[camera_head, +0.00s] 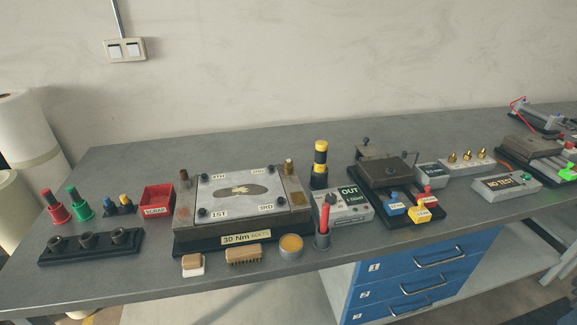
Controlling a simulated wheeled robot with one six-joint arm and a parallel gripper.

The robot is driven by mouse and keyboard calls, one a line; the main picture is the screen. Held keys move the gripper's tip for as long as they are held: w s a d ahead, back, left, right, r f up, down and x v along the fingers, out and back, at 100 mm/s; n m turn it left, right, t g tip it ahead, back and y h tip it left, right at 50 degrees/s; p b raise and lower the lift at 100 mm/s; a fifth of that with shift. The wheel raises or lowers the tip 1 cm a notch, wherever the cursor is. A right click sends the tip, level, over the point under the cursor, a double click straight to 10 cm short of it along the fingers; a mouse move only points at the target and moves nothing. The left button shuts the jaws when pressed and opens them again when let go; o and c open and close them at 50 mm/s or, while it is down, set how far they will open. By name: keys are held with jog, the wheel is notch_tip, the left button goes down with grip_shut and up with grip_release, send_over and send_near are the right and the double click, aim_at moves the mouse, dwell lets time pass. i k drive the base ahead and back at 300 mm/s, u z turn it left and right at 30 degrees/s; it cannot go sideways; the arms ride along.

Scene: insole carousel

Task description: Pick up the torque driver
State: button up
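An upright black-and-yellow cylindrical tool (320,160), which looks like the torque driver, stands just behind the grey OUT box (343,212). It is right of the metal plate fixture (242,237) marked 30 Nm. Its lower end is partly hidden, so I cannot tell whether it sits in a holder. My gripper is not in view, and nothing is seen touching the tool.
Close to the tool are a dark block fixture (388,172) on its right and a red-handled item in a grey cup (323,235) in front. A red scrap bin (157,199) stands further left. The back of the grey bench (270,140) is clear.

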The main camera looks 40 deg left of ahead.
aim_at(321, 149)
jog(key=u, duration=1.2)
jog(key=i, duration=0.1)
jog(key=u, duration=0.1)
